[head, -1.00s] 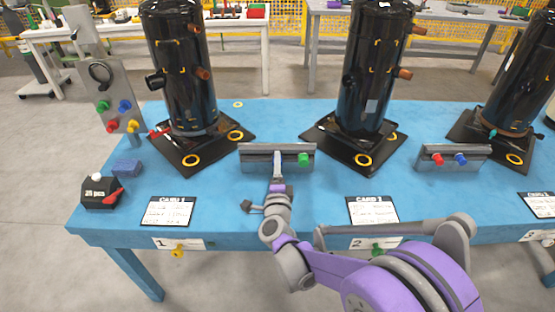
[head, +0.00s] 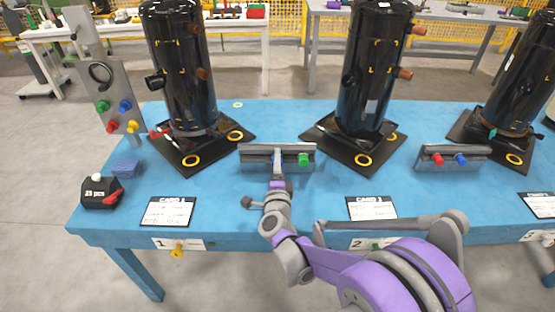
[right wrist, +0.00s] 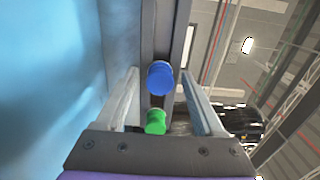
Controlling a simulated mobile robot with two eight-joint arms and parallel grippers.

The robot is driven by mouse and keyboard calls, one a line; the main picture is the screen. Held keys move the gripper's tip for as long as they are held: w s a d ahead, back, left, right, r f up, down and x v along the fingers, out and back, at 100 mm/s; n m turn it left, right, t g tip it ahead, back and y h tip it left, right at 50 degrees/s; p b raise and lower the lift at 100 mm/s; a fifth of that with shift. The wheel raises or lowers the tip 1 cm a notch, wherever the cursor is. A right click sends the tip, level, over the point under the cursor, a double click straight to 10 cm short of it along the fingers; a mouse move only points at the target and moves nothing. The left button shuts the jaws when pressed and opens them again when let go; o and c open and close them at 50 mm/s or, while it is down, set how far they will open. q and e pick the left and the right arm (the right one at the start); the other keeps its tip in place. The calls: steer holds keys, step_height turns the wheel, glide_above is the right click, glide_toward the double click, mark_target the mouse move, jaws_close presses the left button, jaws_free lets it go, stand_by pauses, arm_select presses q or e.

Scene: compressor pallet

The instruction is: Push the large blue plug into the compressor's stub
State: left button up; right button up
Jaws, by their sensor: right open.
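A blue plug (right wrist: 160,78) sits in a grey rack (head: 250,150) and shows between the fingers of my right gripper (right wrist: 160,92) in the right wrist view. The gripper is open, with a finger on either side of the plug; I cannot tell whether they touch it. In the head view, my right gripper (head: 277,160) is in front of the rack and hides this plug. Black compressors stand behind, one at left (head: 183,105) and one in the middle (head: 365,100). The left one has a dark stub (head: 155,82) and a copper stub (head: 203,74). My left gripper is not in view.
A green plug (head: 303,160) sits beside my gripper in the same rack. Another rack (head: 435,164) holds a red and a blue plug. A plug panel (head: 112,92) stands at left. Cards (head: 168,211) lie along the front of the blue table (head: 240,205).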

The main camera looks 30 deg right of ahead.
jaws_close()
stand_by(0.5)
stand_by(0.5)
steer(key=shift+s+a, duration=0.1)
steer(key=shift+s, duration=0.1)
stand_by(0.6)
steer(key=shift+v, duration=2.8)
